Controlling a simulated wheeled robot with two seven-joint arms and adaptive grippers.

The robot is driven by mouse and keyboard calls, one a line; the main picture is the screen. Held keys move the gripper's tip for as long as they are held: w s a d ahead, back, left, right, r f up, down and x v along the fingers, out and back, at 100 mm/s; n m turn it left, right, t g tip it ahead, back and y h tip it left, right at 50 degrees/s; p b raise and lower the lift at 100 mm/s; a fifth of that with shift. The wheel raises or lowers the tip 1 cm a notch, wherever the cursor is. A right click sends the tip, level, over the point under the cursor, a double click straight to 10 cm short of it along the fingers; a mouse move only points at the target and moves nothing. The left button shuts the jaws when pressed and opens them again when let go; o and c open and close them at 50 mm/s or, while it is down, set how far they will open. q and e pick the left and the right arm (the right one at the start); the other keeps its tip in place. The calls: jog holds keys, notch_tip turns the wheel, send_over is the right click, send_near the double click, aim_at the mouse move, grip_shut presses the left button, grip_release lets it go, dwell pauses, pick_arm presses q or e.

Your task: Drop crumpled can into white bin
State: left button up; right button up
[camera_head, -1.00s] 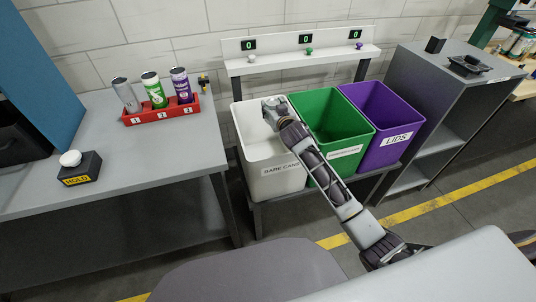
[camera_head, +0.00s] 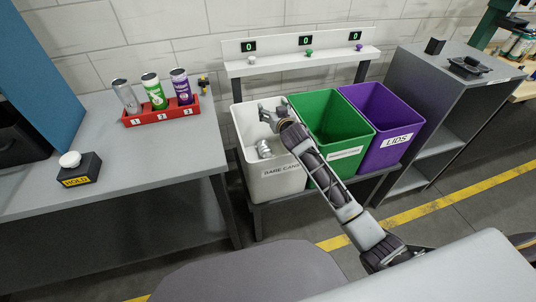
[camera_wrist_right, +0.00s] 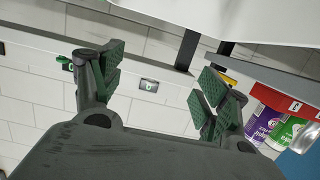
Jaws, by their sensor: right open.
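The crumpled can (camera_head: 264,149) is a small silver shape inside the white bin (camera_head: 276,186), below my right gripper and apart from it. The white bin is labelled for bare cans and stands at the left of the row of bins. My right gripper (camera_head: 270,109) is over the mouth of the white bin, with its fingers spread. In the right wrist view the right gripper (camera_wrist_right: 158,82) shows two green-padded fingers wide apart with nothing between them. My left gripper is in neither view.
A green bin (camera_head: 318,112) and a purple bin (camera_head: 392,113) stand right of the white bin. A shelf (camera_head: 290,66) with counters reading 0 is behind. A red rack (camera_head: 160,115) with three cans and a HOLD button box (camera_head: 79,168) sit on the grey table.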

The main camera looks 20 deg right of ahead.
jog(key=s+r, duration=0.2)
jog(key=s, duration=0.9)
jog(key=shift+s+d+r, duration=0.15)
jog(key=shift+s+d, duration=0.05)
jog(key=shift+s, duration=0.15)
dwell(0.3)
dwell(0.6)
dwell(0.3)
